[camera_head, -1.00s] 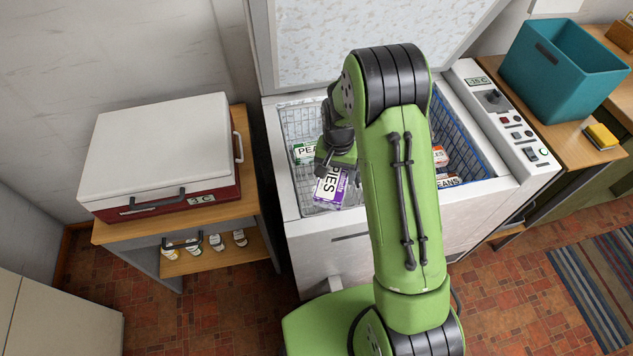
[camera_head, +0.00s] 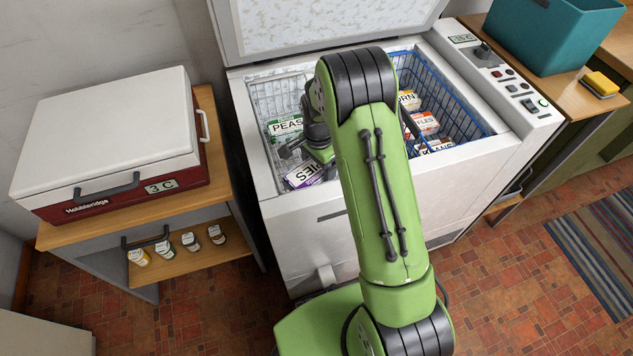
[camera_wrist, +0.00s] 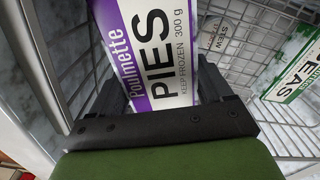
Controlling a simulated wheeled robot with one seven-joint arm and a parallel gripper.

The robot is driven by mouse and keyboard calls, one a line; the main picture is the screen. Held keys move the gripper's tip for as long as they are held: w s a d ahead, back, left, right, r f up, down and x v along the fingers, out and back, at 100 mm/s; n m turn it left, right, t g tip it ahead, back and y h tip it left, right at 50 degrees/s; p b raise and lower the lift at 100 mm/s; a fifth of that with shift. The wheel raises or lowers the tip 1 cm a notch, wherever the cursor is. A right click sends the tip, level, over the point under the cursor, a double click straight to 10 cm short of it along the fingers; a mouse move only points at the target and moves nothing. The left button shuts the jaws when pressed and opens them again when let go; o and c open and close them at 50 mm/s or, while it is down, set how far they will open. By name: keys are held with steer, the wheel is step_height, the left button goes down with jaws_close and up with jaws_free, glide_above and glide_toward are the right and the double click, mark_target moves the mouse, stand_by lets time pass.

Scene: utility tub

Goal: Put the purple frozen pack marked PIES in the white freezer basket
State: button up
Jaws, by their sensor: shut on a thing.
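The purple and white pack marked PIES (camera_head: 303,174) is inside the front part of the white wire basket (camera_head: 262,124), on the left side of the open chest freezer. In the wrist view the PIES pack (camera_wrist: 150,48) sits between the two dark jaws of my gripper (camera_wrist: 165,100), which is shut on it. Wire mesh of the white basket (camera_wrist: 265,60) shows around the pack. Whether the pack touches the basket floor is hard to tell. My arm hides part of the pack and basket in the head view.
A green PEAS pack (camera_head: 286,126) lies in the white basket, and a STEW pack (camera_wrist: 215,38) shows beside it. A blue wire basket (camera_head: 455,105) on the right holds several packs. The freezer's front rim (camera_head: 290,205) and raised lid (camera_head: 300,25) bound the opening.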

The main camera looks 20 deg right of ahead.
mark_target(318, 180)
step_height(318, 180, down, 6)
steer(key=shift+f+b, duration=0.15)
steer(key=shift+b, duration=0.65)
steer(key=o, duration=1.2)
